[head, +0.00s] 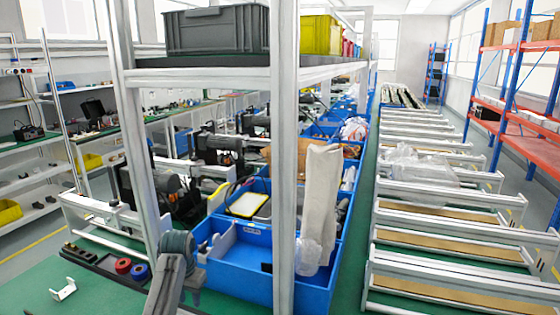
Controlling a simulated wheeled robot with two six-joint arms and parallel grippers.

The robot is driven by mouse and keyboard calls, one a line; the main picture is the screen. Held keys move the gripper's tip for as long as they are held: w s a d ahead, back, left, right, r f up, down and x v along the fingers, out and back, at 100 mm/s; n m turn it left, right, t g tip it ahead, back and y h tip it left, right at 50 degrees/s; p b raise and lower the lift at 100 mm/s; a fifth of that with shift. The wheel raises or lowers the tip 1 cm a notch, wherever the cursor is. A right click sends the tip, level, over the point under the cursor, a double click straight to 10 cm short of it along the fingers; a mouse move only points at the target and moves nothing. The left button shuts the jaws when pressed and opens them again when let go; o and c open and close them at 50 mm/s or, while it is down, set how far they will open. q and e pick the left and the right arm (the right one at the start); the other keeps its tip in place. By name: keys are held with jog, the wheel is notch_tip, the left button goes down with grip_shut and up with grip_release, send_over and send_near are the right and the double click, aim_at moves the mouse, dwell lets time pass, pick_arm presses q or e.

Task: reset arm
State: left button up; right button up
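My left arm comes up from the bottom edge, left of centre, as grey links with a rounded joint at the top. My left gripper (191,279) is at the lower end of this bent arm, small and partly hidden by the link. Its fingers do not show clearly, so I cannot tell whether it is open or shut. I see nothing held in it. It is just left of a blue bin (262,284), above the green bench top (35,285). My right gripper is not in view.
A white shelf post (285,160) stands close by to the right of the arm. Red and blue rolls (123,266) sit in a black tray, with a white bracket (64,289) beside it. A grey crate (217,30) is on the shelf above. White-framed racks (450,240) fill the right.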

pick_arm(q)
jog(key=s+a+f, duration=0.1)
jog(key=s+f, duration=0.3)
jog(key=s, duration=0.3)
jog(key=s+a+f+n+t, duration=0.1)
jog(key=s+f, duration=0.3)
jog(key=s, duration=0.3)
jog(key=s+f, duration=0.4)
jog(key=s, duration=0.3)
jog(key=s+r+t, duration=0.1)
jog(key=s+r, duration=0.1)
jog(key=s, duration=0.9)
jog(key=s+r+t, duration=0.1)
jog(key=s+r, duration=0.2)
jog(key=s, duration=0.8)
notch_tip(320, 180, down, 33)
jog(key=a+n+g+b, duration=0.1)
jog(key=a+g+b, duration=0.1)
jog(key=a, duration=0.1)
jog(key=s+f+b, duration=0.1)
jog(key=s+f, duration=1.8)
jog(key=f, duration=0.1)
jog(key=shift+a+f+g+y, duration=0.15)
jog(key=shift+a+g+y, duration=0.15)
jog(key=shift+a+g, duration=0.1)
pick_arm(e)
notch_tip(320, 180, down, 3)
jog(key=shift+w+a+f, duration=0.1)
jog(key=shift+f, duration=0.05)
